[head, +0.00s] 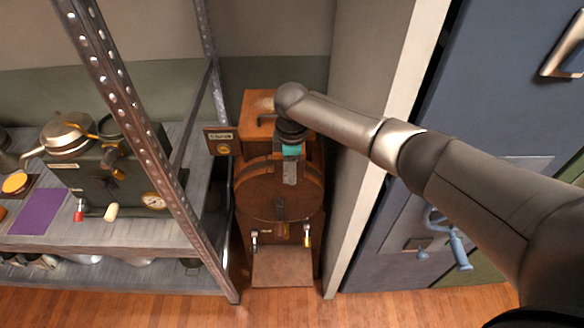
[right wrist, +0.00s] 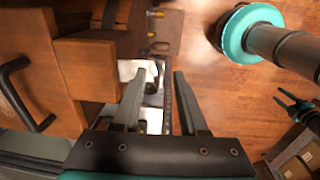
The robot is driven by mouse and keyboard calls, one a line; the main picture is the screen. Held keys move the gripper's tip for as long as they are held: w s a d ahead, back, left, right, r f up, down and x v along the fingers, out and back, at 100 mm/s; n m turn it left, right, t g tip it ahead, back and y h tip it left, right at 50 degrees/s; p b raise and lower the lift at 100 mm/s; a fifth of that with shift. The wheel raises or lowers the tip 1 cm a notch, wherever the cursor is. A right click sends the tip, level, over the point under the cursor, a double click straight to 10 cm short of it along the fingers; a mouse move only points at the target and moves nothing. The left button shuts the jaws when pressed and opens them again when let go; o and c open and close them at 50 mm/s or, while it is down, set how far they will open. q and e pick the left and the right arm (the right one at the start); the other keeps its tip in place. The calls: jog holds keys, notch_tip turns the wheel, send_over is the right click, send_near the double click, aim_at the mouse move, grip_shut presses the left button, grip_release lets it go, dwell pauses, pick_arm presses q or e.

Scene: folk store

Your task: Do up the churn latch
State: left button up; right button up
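The churn (head: 268,195) is a wooden box with a round drum front, standing between the shelf and a pale wall edge. My right gripper (head: 290,178) points down at the upper front of the drum. In the right wrist view its two fingers (right wrist: 158,85) are apart, with a small dark piece and a pale plate (right wrist: 153,98) showing between and behind them. This may be the latch; I cannot tell whether it is fastened or whether a finger touches it. The churn's wood (right wrist: 90,70) fills the left of that view.
A metal shelf post (head: 145,125) and a shelf (head: 120,235) with a dark machine (head: 120,175) stand left of the churn. A blue cabinet (head: 500,100) stands right. A black handle (right wrist: 25,95) sits on the churn's box. Wooden floor (head: 120,305) lies in front.

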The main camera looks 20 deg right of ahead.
grip_shut()
dwell(0.5)
notch_tip(320, 180, down, 9)
jog(key=t+h+b, duration=0.4)
jog(key=t+b, duration=0.8)
jog(key=t, duration=0.2)
jog(key=shift+w+r, duration=0.2)
dwell(0.5)
jog(key=shift+d, duration=0.1)
